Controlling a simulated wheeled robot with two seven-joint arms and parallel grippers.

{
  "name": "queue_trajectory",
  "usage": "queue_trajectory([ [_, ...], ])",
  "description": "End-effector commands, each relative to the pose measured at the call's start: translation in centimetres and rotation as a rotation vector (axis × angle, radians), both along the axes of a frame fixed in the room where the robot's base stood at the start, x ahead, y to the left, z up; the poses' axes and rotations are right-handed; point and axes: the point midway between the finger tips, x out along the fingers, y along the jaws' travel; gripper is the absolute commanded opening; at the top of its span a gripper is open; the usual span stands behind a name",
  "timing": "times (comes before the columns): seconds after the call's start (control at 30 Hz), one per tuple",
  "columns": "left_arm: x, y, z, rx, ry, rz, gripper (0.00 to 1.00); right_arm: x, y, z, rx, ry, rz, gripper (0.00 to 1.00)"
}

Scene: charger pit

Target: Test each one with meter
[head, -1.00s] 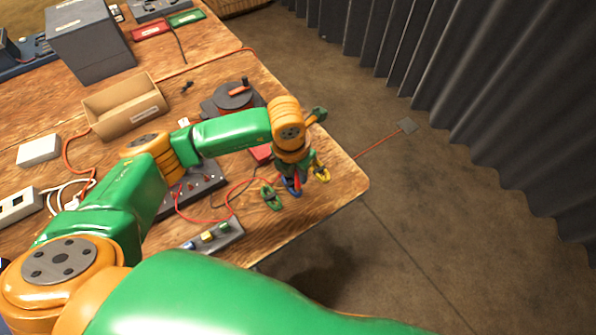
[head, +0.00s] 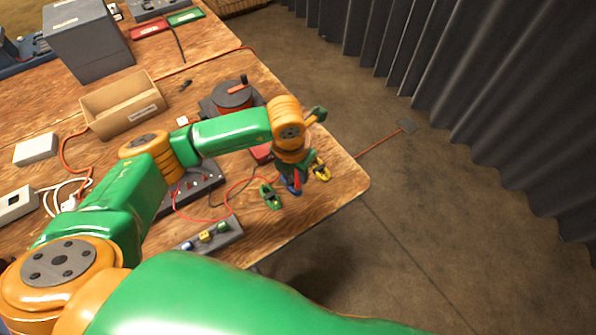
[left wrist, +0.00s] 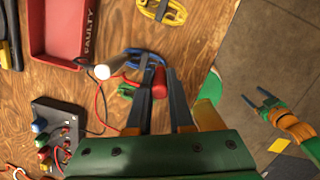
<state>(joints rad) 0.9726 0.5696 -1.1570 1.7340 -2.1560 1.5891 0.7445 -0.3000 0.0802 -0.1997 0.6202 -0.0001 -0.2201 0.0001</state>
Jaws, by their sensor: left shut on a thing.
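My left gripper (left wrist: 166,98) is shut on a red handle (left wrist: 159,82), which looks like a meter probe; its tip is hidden. In the head view the gripper (head: 296,178) hangs low over the table's near right corner. A blue coil (left wrist: 143,57) lies just beyond the fingers, beside the red handle; I cannot tell if they touch. A yellow coil (head: 320,168) lies to its right and a green coil (head: 270,197) to its left. A dark box with coloured knobs and leads (left wrist: 58,135) may be the meter. My right gripper (left wrist: 261,103) is open and empty over the floor.
A red tray marked FAULTY (left wrist: 62,30) lies beside the coils. A cardboard tray (head: 122,105), a dark reel (head: 232,98) and a grey strip with coloured knobs (head: 212,235) stand on the table. Loose leads cross it. The table edge lies close right.

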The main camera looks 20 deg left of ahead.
Motion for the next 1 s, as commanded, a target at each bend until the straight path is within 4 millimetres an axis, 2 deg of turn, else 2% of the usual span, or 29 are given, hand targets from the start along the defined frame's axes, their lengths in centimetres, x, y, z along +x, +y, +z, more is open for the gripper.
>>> queue_trajectory([
  [1.0, -0.01, 0.00, -0.41, 0.000, 0.000, 0.000, 0.00, 0.00, 0.08, -0.77, 0.001, 0.000, 0.000, 0.75],
])
